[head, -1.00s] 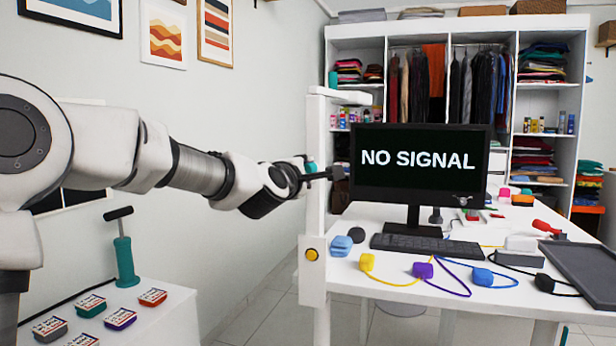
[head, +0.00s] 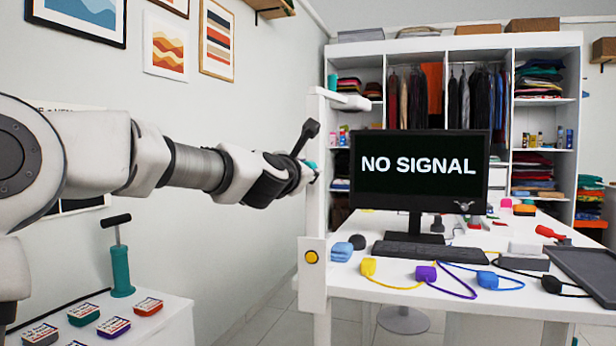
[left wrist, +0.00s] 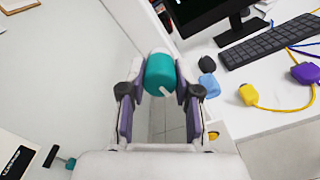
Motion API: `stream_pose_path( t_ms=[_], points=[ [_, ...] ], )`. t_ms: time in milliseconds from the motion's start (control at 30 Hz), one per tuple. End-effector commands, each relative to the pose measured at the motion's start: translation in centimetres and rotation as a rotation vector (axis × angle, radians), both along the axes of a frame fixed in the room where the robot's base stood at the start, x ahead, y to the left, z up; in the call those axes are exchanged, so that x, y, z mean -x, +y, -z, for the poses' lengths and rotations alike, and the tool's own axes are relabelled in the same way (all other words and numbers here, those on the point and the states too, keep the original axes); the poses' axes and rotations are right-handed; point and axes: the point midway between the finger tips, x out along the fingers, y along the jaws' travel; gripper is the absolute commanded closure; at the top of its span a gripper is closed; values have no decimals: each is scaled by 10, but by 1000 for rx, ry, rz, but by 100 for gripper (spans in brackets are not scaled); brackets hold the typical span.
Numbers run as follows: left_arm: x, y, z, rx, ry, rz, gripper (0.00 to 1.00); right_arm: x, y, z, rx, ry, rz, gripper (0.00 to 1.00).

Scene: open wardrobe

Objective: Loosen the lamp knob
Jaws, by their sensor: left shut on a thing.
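The lamp knob is a teal cylinder with a white mark on its face; it fills the middle of the left wrist view (left wrist: 160,75). In the head view only a small teal part of the knob (head: 313,166) shows beside the white lamp post (head: 317,215). My left gripper (left wrist: 160,94) is shut on the knob, with one finger pad on each side of it. In the head view my left gripper (head: 306,170) reaches the post from the left and hides most of the knob. My right gripper is not in view.
The monitor (head: 421,170) and keyboard (head: 427,246) stand on the white desk right of the post. Coloured plugs and cables lie along its front. A teal hand pump (head: 122,270) stands on a low white table at left. The open wardrobe is behind.

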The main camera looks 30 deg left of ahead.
Motion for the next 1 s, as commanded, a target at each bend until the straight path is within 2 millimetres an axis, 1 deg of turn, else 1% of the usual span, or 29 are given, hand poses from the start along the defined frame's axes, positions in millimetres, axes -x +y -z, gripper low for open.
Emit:
stream_pose_path(
  t_ms=[100, 200, 300, 467, 500, 533, 567, 767, 800, 833, 1000],
  points=[
    [0, 0, -2, 246, -58, -1, 100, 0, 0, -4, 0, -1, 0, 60],
    [0, 0, -1, 423, -101, 0, 100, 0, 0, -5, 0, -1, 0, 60],
    [0, 0, 0, 503, -119, 0, 100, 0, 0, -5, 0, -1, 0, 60],
    [0, 0, 0, 508, -120, 0, 100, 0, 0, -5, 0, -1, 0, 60],
    [0, 0, 0, 508, -120, 0, 59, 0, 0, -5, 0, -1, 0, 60],
    [0, 0, 0, 507, -120, 0, 48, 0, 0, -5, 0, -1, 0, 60],
    [0, 0, 0, 507, -120, 0, 40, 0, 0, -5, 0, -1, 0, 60],
    [0, 0, 0, 505, -119, 0, 40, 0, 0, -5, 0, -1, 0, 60],
    [0, 0, 0, 504, -119, 0, 36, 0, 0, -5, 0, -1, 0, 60],
    [0, 0, 0, 504, -119, 0, 27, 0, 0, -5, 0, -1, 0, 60],
    [0, 0, 1, 503, -119, 0, 27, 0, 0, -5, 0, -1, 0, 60]
  ],
)
